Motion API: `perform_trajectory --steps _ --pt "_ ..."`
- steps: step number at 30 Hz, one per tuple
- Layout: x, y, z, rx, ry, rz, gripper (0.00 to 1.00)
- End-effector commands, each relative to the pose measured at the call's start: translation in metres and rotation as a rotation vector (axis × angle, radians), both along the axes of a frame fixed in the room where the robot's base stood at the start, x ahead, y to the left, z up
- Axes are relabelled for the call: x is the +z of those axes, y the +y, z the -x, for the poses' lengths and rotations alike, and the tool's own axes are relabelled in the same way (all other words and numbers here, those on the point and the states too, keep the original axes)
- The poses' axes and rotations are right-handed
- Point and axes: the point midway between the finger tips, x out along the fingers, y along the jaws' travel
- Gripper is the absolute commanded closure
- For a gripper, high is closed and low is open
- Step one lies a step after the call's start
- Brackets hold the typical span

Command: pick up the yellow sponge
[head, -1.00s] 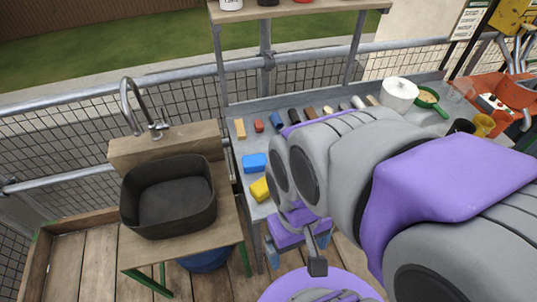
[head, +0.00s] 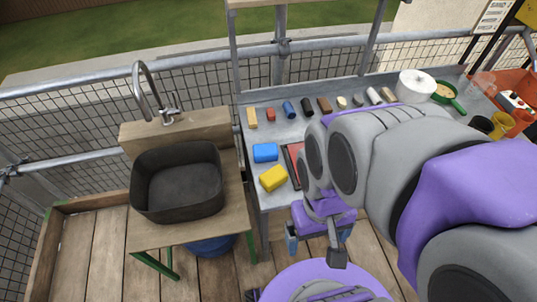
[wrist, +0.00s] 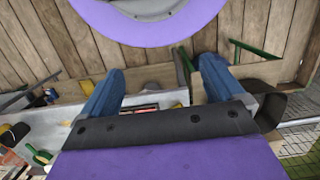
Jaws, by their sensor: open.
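The yellow sponge (head: 273,178) lies on the front left of the grey metal table (head: 272,200), close to its front edge, in the head view. My gripper (head: 318,240) hangs in front of the table's edge, to the right of and nearer than the sponge. Its two blue fingers are apart with nothing between them. In the wrist view my gripper (wrist: 158,75) also shows spread blue fingers. I cannot make out the sponge in the wrist view.
A blue block (head: 265,152) lies just behind the sponge. A red-and-dark flat item (head: 293,160) is beside it, partly hidden by my arm. Several small blocks line the table's back. A dark basin (head: 177,182) on a wooden stand is to the left.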

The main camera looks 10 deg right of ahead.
Motion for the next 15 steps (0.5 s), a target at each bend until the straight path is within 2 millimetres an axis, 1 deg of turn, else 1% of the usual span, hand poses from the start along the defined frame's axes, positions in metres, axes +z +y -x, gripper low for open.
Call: perform_trajectory --steps 4,7,11,15 --pt "0.001 0.000 -0.003 -0.007 0.003 -0.002 0.04" --pt "0.003 0.002 -0.014 -0.038 0.009 -0.007 0.04" --pt "0.007 0.004 -0.044 -0.118 0.019 -0.021 0.04" --pt "0.008 0.006 -0.084 -0.225 0.032 -0.039 0.04"
